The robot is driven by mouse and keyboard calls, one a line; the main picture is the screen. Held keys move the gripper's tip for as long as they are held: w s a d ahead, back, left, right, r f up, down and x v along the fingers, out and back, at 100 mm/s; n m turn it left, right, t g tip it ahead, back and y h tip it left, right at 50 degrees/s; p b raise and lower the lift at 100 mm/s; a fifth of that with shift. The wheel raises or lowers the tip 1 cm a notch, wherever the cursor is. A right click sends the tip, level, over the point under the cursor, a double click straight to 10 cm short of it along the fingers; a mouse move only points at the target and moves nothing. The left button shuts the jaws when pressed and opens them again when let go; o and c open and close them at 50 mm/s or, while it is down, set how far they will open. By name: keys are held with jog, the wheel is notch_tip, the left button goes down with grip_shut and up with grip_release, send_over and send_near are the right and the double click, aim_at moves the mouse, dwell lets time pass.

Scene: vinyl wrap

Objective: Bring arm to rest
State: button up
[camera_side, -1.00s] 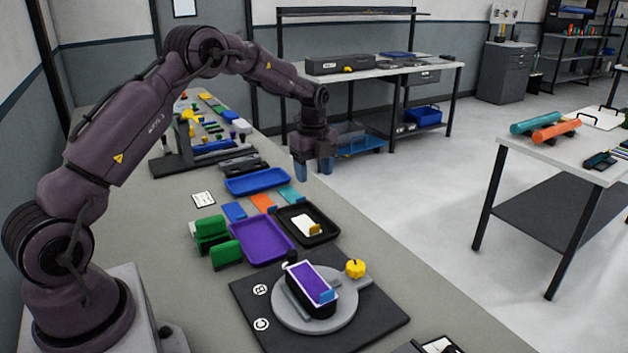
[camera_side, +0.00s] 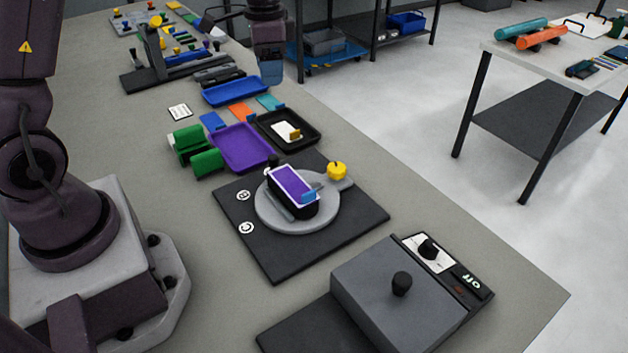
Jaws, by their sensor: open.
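My gripper (camera_side: 271,72) hangs at the top of the view, raised above and behind the right end of the blue tray (camera_side: 238,92). Its blue fingers point down. They overlap in this view, so the gap is hard to see; nothing shows between them. A dark block with a purple top and white rim (camera_side: 293,188) sits on the round grey turntable (camera_side: 270,222), apart from my gripper. A yellow knob (camera_side: 337,170) stands at the turntable's far right edge.
Green blocks (camera_side: 186,141), a purple tray (camera_side: 242,148) and a black tray (camera_side: 300,122) holding a white and yellow piece stand behind the turntable. A grey box with a black knob (camera_side: 390,315) stands at the front. The bench's front right corner is clear.

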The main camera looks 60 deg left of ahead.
jog(key=s+d+r+n+t, duration=0.2)
jog(key=s+d+r, duration=0.3)
jog(key=s, duration=0.4)
jog(key=s+d+r+n+t, duration=0.2)
jog(key=s+d+r, duration=0.4)
jog(key=s, duration=0.4)
jog(key=shift+d+r+t, duration=0.25)
jog(key=shift+d+t, duration=0.5)
jog(key=shift+t, duration=0.05)
